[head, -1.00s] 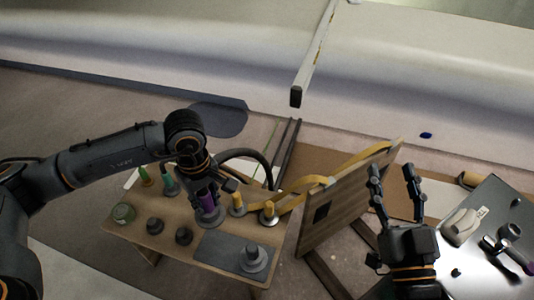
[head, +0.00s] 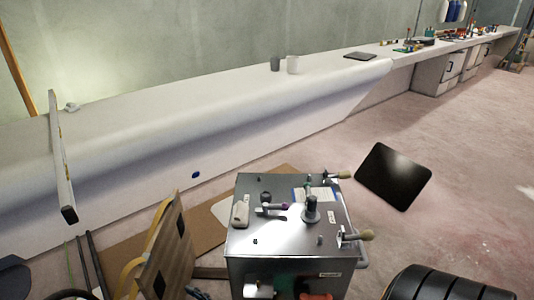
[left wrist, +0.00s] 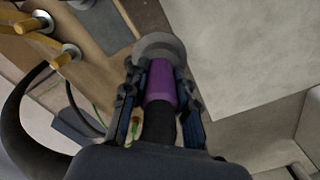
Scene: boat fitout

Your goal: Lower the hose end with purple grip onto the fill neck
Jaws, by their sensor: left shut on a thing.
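In the left wrist view, my left gripper (left wrist: 160,100) is shut on the purple grip (left wrist: 160,82) of a hose end, with a black section behind it. A round grey flange (left wrist: 158,45) shows past the far end of the purple grip. It looks like the base of the fill neck. The neck itself is hidden behind the grip, and I cannot tell whether they touch.
In the head view a steel cabinet (head: 290,235) with fittings stands centre, beside a tilted wooden panel (head: 165,255).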

